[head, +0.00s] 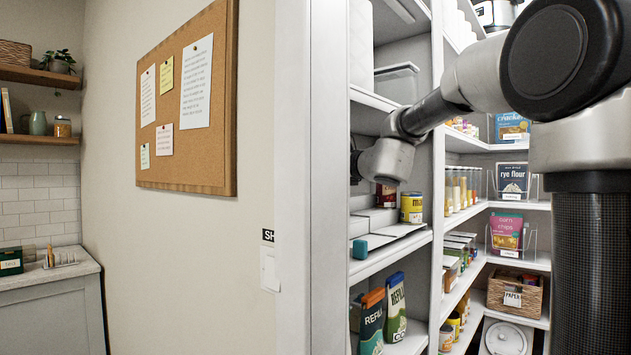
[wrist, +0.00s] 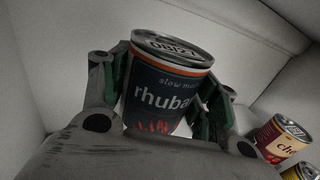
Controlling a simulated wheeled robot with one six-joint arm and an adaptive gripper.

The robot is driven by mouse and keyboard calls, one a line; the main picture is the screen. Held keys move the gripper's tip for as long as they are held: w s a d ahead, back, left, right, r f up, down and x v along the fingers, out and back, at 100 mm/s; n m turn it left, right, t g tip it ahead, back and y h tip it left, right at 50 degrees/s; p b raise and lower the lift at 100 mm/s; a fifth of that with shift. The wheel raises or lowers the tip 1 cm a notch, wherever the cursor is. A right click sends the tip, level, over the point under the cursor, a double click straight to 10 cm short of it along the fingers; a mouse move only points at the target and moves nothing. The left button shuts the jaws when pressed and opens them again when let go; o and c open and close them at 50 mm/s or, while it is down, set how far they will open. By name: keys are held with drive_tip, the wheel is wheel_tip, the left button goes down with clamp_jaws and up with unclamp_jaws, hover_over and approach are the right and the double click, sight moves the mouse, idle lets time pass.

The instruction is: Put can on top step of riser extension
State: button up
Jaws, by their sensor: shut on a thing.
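My gripper (wrist: 165,110) is shut on a can (wrist: 160,90) with a dark label reading "rhuba", an orange band and a silver lid. The can is slightly tilted in the wrist view, with a finger on each side; its base is hidden. In the head view the fingers and held can are hidden behind the door frame and my wrist. A white stepped riser (head: 378,216) stands on the middle shelf, its left part hidden. A dark red can (head: 386,198) and a yellow can (head: 411,207) stand at its right; they also show at the wrist view's lower right.
The white door frame (head: 295,180) is close left of my arm. A teal object (head: 360,249) sits at the shelf's front edge. Refill pouches (head: 395,308) stand on the shelf below. Side shelves at the right hold jars, boxes and a basket (head: 515,293).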

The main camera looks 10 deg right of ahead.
drive_tip(key=x, duration=0.4)
drive_tip(key=shift+w, duration=0.1)
drive_tip(key=shift+f, duration=1.7)
drive_tip(key=shift+f, duration=0.1)
drive_tip(key=o, duration=1.4)
drive_tip(key=shift+c, duration=0.2)
drive_tip(key=v, duration=1.2)
